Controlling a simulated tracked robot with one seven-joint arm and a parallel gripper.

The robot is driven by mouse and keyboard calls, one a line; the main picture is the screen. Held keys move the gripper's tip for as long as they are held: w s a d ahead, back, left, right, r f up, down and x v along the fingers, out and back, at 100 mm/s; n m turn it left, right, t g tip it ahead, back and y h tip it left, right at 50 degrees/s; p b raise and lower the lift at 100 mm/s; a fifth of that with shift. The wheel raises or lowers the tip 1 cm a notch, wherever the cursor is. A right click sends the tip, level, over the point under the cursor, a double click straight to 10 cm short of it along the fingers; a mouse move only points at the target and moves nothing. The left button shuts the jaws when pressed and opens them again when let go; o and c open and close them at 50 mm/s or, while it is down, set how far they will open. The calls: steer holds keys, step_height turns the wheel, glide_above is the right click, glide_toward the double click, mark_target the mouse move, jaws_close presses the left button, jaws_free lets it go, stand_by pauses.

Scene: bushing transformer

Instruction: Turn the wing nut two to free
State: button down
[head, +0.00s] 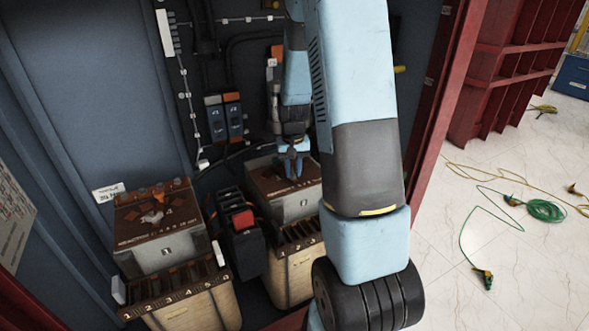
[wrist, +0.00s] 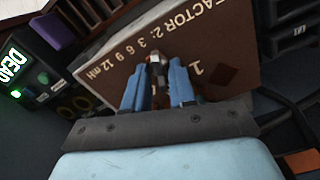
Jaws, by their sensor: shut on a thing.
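My gripper (head: 293,166) reaches down onto the brown top of the right-hand reactor box (head: 297,207). In the wrist view the blue fingers (wrist: 157,82) stand either side of a small metallic piece, the wing nut (wrist: 155,70), and are shut on it. The nut is mostly hidden by the fingers. The brown panel (wrist: 215,45) around it reads "2: 3 6 9 12 mH", with the start of the word cut off. In the head view the fingers hide the nut.
A similar reactor box (head: 160,250) with its own wing nut (head: 152,217) stands at the left. A dark unit with a red block (head: 243,219) sits between the boxes. The cabinet's red frame (head: 437,100) is at the right. A green-lit display (wrist: 14,70) shows at the wrist view's left.

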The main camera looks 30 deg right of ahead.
mark_target(293, 171)
steer(key=shift+a+n, duration=0.1)
steer(key=shift+n, duration=0.5)
steer(key=c, duration=1.2)
jaws_free()
steer(key=shift+c, duration=0.2)
steer(key=shift+r, duration=0.1)
step_height(293, 171, up, 14)
steer(key=shift+f, duration=0.25)
